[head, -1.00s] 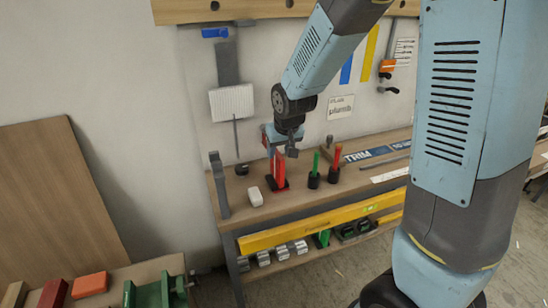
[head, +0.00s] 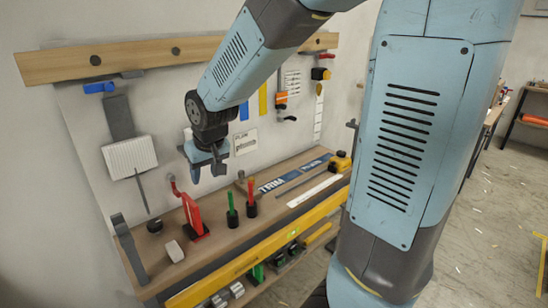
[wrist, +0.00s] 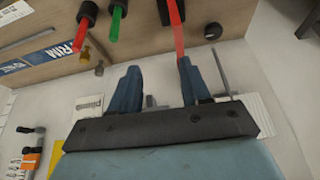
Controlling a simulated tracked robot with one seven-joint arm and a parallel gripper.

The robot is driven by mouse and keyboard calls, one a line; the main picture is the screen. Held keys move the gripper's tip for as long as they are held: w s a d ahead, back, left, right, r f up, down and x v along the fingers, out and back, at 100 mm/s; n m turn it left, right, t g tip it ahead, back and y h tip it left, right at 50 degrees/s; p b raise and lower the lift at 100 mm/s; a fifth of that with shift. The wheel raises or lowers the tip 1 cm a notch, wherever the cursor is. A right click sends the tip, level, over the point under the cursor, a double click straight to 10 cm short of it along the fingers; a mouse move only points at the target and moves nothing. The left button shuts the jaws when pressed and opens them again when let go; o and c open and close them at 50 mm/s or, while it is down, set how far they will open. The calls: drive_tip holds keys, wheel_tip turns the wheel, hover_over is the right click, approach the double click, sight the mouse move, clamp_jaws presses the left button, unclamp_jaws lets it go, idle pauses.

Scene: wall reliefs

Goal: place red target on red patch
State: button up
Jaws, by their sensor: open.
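A tall red piece (head: 192,212) on a dark base stands on the wooden bench in the head view, left of the green and red pegs. It also shows in the wrist view (wrist: 177,38), reaching towards the right-hand finger; I cannot tell whether they touch. My gripper (head: 207,168) is open, fingers pointing down, above the bench and close to the red piece's top. Its two blue fingers (wrist: 158,88) are apart in the wrist view, with no object clearly between them. I cannot make out a red patch.
A green peg (head: 231,208) and a red peg (head: 251,196) stand in black holders right of the red piece. A white block (head: 174,251) lies front left. A yellow level (head: 258,252) runs along the bench front. A white brush (head: 129,156) hangs on the wall.

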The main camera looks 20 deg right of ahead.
drive_tip(key=s+d+r+m, duration=0.1)
drive_tip(key=s+d+r, duration=0.2)
drive_tip(key=s, duration=0.3)
drive_tip(key=s+d+r, duration=0.4)
drive_tip(key=s+d, duration=0.1)
drive_tip(key=s, duration=0.1)
drive_tip(key=s+d+r+m+t+h, duration=0.1)
drive_tip(key=s+d+r, duration=0.3)
drive_tip(key=s, duration=0.3)
drive_tip(key=shift+m, duration=0.3)
drive_tip(key=shift+s+d, duration=0.1)
drive_tip(key=shift+w, duration=0.2)
idle(0.3)
